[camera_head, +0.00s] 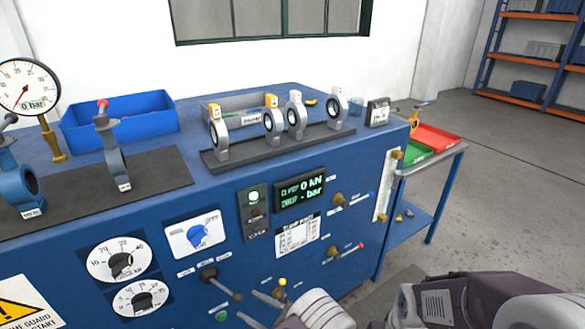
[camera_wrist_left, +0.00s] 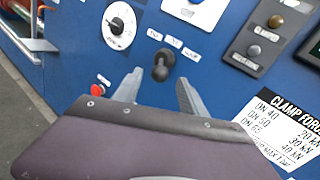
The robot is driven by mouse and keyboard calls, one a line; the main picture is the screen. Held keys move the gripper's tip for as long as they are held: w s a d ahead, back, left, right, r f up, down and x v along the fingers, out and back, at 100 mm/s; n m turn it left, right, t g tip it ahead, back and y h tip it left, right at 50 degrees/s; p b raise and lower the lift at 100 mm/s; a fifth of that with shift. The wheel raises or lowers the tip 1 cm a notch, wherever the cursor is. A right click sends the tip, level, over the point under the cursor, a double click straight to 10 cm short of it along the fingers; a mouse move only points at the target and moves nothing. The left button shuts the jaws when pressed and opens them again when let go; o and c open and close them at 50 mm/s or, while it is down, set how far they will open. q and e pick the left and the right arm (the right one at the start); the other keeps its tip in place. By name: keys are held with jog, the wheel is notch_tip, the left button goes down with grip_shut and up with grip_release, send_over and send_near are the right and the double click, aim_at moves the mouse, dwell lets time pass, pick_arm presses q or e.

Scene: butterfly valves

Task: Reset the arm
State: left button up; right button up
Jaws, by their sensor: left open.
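My left gripper (camera_head: 244,303) is low in front of the blue bench's front panel in the head view. In the left wrist view its two grey fingers (camera_wrist_left: 160,77) stand apart, open, with nothing between them that I can see held. A black lever knob (camera_wrist_left: 160,73) on the panel shows between the fingertips; I cannot tell whether they touch it. The same lever shows in the head view (camera_head: 208,273). My right gripper is not in view.
The blue bench (camera_head: 345,185) carries several ring-shaped valve bodies on a dark rail (camera_head: 240,154), a blue bin (camera_head: 120,121) and a pressure gauge (camera_head: 27,86). Knobs and levers stick out of its front. A side cart holds red (camera_head: 437,137) and green trays. Floor to the right is clear.

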pick_arm(q)
jog(key=a+r+n+g+p, duration=0.35)
jog(key=a+r, duration=0.25)
jog(key=r, duration=0.2)
jog(key=a+r+n+g+p, duration=0.2)
jog(key=a+r+n+g, duration=0.35)
jog(key=r, duration=0.35)
jog(key=s+a+r+n+g+h+p, duration=0.2)
jog(key=s+a+n+g+h, duration=0.25)
jog(key=s, duration=0.55)
jog(key=s+d+n+t+h+p, duration=0.2)
jog(key=s+d+n+t+h, duration=0.15)
jog(key=s+h, duration=0.35)
jog(key=w+d+f+n+t+h, duration=0.3)
jog(key=w+d+f+n+h, duration=0.1)
jog(key=d, duration=0.4)
jog(key=shift+w+h, duration=0.35)
dwell(3.5)
